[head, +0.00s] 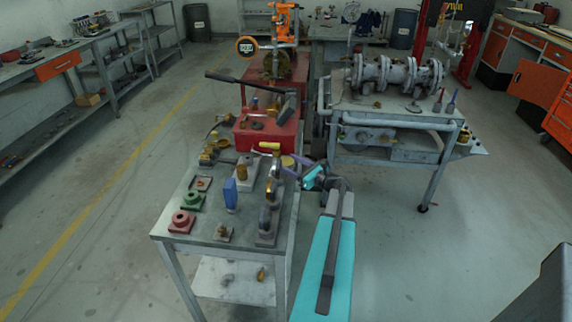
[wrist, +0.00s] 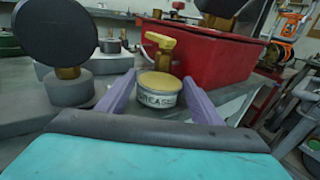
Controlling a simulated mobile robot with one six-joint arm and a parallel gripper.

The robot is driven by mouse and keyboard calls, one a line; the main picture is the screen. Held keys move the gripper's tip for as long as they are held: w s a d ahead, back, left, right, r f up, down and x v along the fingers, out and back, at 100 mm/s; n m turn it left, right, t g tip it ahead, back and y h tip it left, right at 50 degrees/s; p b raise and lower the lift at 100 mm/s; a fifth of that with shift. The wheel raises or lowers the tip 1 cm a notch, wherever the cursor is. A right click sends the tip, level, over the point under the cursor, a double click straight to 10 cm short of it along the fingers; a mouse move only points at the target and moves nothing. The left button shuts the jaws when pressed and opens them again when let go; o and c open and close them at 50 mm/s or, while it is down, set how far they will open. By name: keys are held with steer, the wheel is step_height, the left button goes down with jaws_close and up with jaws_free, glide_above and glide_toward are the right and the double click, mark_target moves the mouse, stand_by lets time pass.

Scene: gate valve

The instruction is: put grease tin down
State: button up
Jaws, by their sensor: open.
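The grease tin (wrist: 158,88) is a short, pale tin with a gold lid and the letters "GREASE" on its side. It stands upright between the purple fingers of my gripper (wrist: 160,102) in the wrist view. The fingers are open, with a visible gap on each side of the tin. In the head view the tin's gold lid (head: 288,161) shows at the right edge of the grey workbench (head: 215,228), and my gripper (head: 295,167) reaches it from the right. The tin appears to rest on the bench top.
A red toolbox (wrist: 205,58) stands behind the tin. A yellow-handled item (wrist: 160,42) is just behind the lid. A black disc on a grey base (wrist: 68,90) is close on the left. The bench also holds a blue piece (head: 230,194), a green one (head: 191,200) and a red one (head: 181,222).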

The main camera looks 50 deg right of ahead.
mark_target(290, 163)
steer(key=shift+c, duration=0.3)
steer(key=c, duration=0.9)
steer(key=shift+r, duration=0.2)
step_height(290, 163, up, 18)
steer(key=b, duration=0.3)
steer(key=shift+f, duration=0.2)
steer(key=shift+r, duration=0.15)
stand_by(0.7)
